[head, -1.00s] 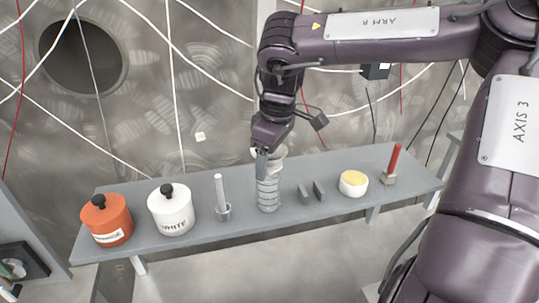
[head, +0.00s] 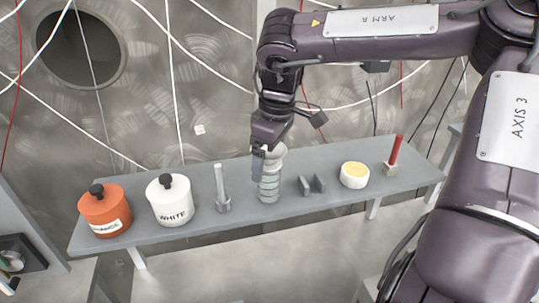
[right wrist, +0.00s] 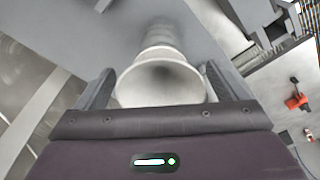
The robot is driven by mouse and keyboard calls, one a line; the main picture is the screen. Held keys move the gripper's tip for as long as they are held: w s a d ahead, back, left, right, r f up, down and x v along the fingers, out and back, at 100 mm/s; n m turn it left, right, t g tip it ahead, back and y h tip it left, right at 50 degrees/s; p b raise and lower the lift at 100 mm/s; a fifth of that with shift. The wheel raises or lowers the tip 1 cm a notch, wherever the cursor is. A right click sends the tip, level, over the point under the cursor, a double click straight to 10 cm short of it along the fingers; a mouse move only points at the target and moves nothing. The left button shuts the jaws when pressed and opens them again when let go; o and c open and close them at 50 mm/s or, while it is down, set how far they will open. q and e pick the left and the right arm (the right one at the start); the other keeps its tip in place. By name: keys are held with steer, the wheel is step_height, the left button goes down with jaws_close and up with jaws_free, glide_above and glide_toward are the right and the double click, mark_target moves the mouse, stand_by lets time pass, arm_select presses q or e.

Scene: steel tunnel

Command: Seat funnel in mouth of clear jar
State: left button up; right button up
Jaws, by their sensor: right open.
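The clear jar (head: 269,188), ribbed and greyish, stands upright on the grey shelf. The pale funnel (head: 278,153) is at its top, wide end up, in line with the jar; how deep its stem sits is hidden. My right gripper (head: 259,164) is at the funnel, over the jar's mouth. In the right wrist view the funnel's round cone (right wrist: 160,82) lies between the two spread fingers, with the jar's neck (right wrist: 159,36) beyond it. The right gripper is open. My left gripper does not show.
On the shelf (head: 334,202) stand an orange pot (head: 105,211), a white pot (head: 171,202), a rod in a holder (head: 222,190), grey blocks (head: 312,186), a bowl with yellow content (head: 354,175) and a red-handled tool (head: 394,155). Cables hang behind.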

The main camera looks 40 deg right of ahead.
steer(key=shift+d+r, duration=0.1)
steer(key=shift+r, duration=0.2)
steer(key=r, duration=0.2)
steer(key=r+b, duration=0.1)
steer(key=r, duration=0.1)
steer(key=r+b, duration=0.1)
steer(key=r, duration=0.1)
steer(key=shift+s+d+r, duration=0.1)
steer(key=shift+s, duration=0.3)
steer(key=shift+r, duration=0.5)
steer(key=shift+f, duration=0.1)
